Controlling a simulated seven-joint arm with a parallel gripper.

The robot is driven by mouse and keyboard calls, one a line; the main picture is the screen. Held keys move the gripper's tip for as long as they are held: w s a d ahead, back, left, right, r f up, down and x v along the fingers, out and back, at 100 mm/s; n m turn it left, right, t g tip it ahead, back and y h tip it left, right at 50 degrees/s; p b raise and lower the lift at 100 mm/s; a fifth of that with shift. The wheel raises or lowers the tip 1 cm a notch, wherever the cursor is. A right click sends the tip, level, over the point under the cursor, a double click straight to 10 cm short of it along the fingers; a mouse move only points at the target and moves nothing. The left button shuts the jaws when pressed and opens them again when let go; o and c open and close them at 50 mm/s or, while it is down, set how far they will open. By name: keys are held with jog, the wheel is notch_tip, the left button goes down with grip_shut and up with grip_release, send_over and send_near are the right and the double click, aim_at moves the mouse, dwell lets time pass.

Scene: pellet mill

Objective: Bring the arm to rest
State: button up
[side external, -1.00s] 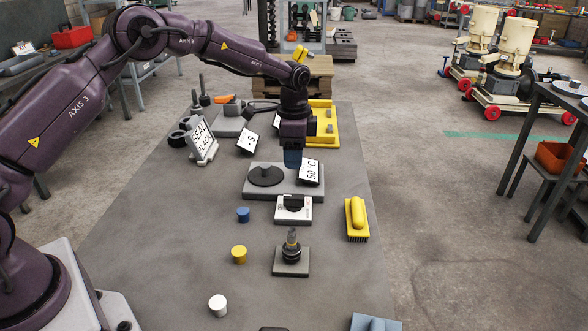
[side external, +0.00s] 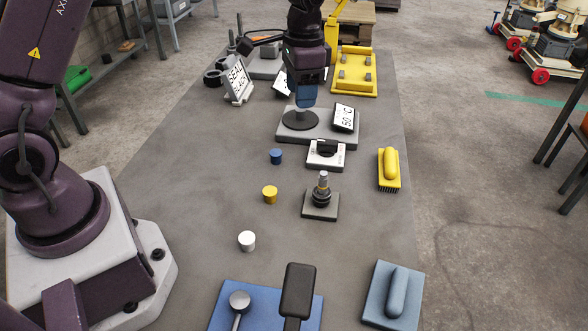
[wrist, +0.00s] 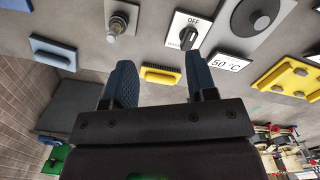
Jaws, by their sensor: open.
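My gripper (side external: 306,97) points down over the work table (side external: 190,200), in front of the far plate in the side view. Its blue fingers appear above the dark disc (side external: 300,121) on the grey plate (side external: 318,133); the gap between is hard to judge. In the wrist view my gripper (wrist: 160,64) has its two fingers well apart with nothing held. A yellow brush (wrist: 162,76) shows beyond the gap, on the table and apart from the fingers.
A 50 °C sign (side external: 343,117), an OFF switch (side external: 326,155), a fitting on a grey base (side external: 320,203), a yellow brush (side external: 389,168) and blue, yellow and white caps stand nearby. A SEAL BLACK sign (side external: 236,80) and yellow tray (side external: 355,75) are farther back. Left-middle table is clear.

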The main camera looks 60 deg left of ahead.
jog(key=s+r+n+t, duration=0.1)
jog(key=s+r, duration=0.3)
jog(key=s, duration=0.4)
jog(key=s+d+r+n+t, duration=0.1)
jog(key=s+r+t, duration=0.2)
jog(key=s+r, duration=0.2)
jog(key=s+d+r+n+t, duration=0.1)
jog(key=s+r, duration=0.4)
jog(key=s, duration=0.6)
jog(key=shift+d+n+t, duration=0.2)
jog(key=shift+n+t, duration=0.3)
jog(key=shift+s, duration=0.1)
